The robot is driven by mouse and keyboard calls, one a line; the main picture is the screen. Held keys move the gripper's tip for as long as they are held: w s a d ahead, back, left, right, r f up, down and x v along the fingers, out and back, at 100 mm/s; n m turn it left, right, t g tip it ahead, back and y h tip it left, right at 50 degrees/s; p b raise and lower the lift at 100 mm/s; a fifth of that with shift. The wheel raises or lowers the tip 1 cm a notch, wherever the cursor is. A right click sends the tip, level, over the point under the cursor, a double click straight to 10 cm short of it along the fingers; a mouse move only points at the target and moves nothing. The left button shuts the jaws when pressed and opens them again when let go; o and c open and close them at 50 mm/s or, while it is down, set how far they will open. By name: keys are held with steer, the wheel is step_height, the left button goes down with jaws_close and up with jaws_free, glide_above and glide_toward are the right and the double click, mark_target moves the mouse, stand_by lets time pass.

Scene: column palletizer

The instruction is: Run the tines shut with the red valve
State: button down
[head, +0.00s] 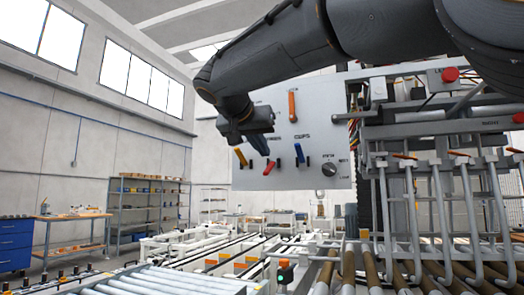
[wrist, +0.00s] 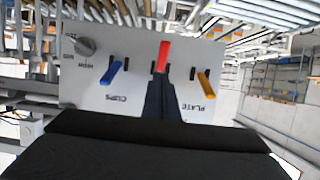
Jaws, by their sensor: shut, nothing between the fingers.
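The red valve (head: 269,168) is a lever on the grey control panel (head: 262,110), its handle pointing down in the head view. In the wrist view, where the panel appears upside down, the red valve (wrist: 162,56) stands at the middle between a blue and a yellow lever. My gripper (head: 256,147) is in front of the panel, just above the red valve in the head view. In the wrist view my gripper (wrist: 159,82) is shut and empty, its tips overlapping the valve's base; I cannot tell whether they touch. The tines (head: 430,205) are grey hooked rods hanging at right.
The yellow lever (head: 240,156) labelled PLATE and the blue lever (head: 299,153) labelled CUPS flank the red valve closely. An orange handle (head: 292,106) is higher on the panel, and a dark knob (head: 329,169) is at lower right. Roller conveyors (head: 180,280) lie below.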

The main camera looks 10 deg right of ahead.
steer(key=shift+r, duration=0.1)
steer(key=s+a+b, duration=0.1)
steer(key=s+a, duration=0.4)
steer(key=s, duration=0.5)
steer(key=shift+s+a+r, duration=0.15)
steer(key=shift+a+r, duration=0.05)
steer(key=shift+r, duration=0.05)
steer(key=shift+f, duration=0.1)
stand_by(0.4)
